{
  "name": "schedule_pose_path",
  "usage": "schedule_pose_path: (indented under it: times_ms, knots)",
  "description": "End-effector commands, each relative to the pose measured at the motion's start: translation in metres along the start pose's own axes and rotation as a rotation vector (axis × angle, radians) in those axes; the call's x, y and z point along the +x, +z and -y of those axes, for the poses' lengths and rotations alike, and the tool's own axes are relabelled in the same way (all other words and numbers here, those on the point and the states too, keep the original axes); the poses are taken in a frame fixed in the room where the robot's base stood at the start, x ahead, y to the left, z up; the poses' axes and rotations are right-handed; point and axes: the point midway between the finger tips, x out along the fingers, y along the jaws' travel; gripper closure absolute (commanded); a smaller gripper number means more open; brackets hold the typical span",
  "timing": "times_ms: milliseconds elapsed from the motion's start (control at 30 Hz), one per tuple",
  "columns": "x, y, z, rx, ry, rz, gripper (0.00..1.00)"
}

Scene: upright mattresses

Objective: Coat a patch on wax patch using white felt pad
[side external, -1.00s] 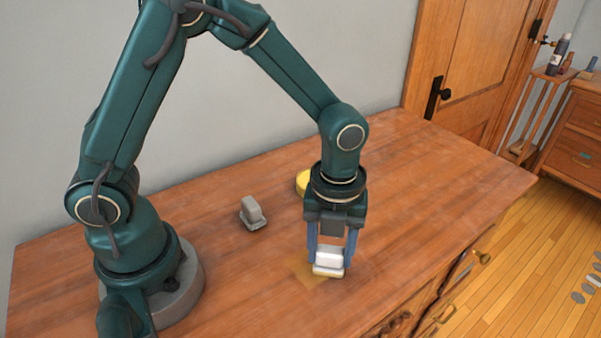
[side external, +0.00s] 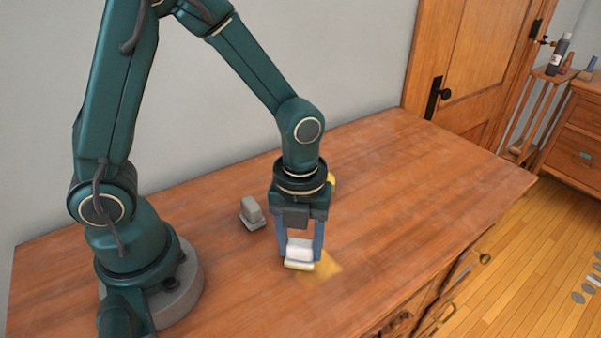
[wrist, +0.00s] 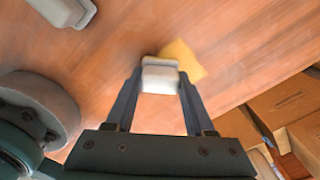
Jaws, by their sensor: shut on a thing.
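My gripper (side external: 299,259) is shut on the white felt pad (side external: 299,250), a white block with a pale yellowish lower edge. The pad is low over the table, at the left side of the wax patch (side external: 322,270), a yellow-tan square on the wood. In the wrist view the pad (wrist: 160,78) sits between the fingers and overlaps the left part of the wax patch (wrist: 184,60). I cannot tell whether the pad's underside touches the surface. Part of the patch is hidden under or behind the pad.
A grey block-shaped pad (side external: 252,212) stands on the wooden table (side external: 420,180) to the left, behind my gripper. A yellow round thing (side external: 331,181) is mostly hidden behind my wrist. The table is clear to the right; its front edge lies beyond the patch.

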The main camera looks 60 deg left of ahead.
Motion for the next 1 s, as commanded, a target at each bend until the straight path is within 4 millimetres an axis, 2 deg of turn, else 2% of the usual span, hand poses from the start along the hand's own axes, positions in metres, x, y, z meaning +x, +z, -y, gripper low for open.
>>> schedule_pose_path:
  times_ms: [100, 400, 800, 1000]
  knots:
    - [0.000, 0.000, -0.007, -0.001, 0.002, -0.001, 1.00]
    - [0.001, 0.000, -0.008, 0.002, 0.003, -0.001, 1.00]
    - [0.000, -0.027, 0.020, 0.005, 0.002, -0.001, 1.00]
    - [0.000, -0.031, 0.024, 0.001, 0.002, -0.001, 1.00]
